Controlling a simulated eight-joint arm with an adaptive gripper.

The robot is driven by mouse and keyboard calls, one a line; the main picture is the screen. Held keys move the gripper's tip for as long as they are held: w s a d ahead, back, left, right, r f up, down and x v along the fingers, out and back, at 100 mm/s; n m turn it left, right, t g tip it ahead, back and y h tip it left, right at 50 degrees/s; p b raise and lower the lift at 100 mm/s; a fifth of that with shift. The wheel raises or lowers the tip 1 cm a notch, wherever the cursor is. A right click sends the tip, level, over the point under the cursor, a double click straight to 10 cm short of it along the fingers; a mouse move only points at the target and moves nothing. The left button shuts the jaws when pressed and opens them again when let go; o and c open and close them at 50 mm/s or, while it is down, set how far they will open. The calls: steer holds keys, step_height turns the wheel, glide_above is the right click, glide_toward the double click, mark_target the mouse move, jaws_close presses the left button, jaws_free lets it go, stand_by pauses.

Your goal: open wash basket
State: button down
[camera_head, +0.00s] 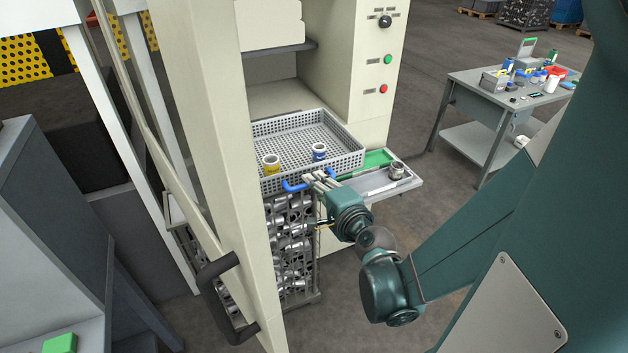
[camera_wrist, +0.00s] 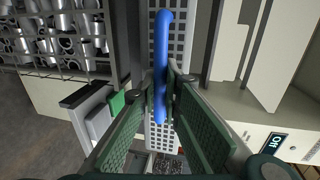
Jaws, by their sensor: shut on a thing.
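The wash basket (camera_head: 258,130) is a grey perforated tray in the opening of the cream machine. A blue handle bar (camera_head: 293,187) runs along its front; it also shows in the wrist view (camera_wrist: 162,40). The basket's perforated wall (camera_wrist: 160,138) lies behind the bar there. My gripper (camera_head: 312,180) is at the basket's front, shut on the blue handle, with its green-padded fingers (camera_wrist: 162,85) on either side of the bar. The fingers hide part of the handle. A yellow-banded part (camera_head: 271,165) and a blue-banded part (camera_head: 319,152) stand inside the basket.
A rack of metal parts (camera_head: 292,250) stands below the basket. A shelf (camera_head: 375,187) with a green area and a small metal part is at right. The cream door (camera_head: 190,110) with a black handle (camera_head: 222,300) is at left. A work table (camera_head: 480,80) stands farther back.

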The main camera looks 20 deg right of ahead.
steer(key=c, duration=2.8)
jaws_free()
steer(key=shift+o, duration=0.2)
steer(key=shift+s, duration=0.15)
steer(key=v, duration=1.1)
steer(key=shift+s, duration=0.2)
steer(key=shift+s, duration=0.1)
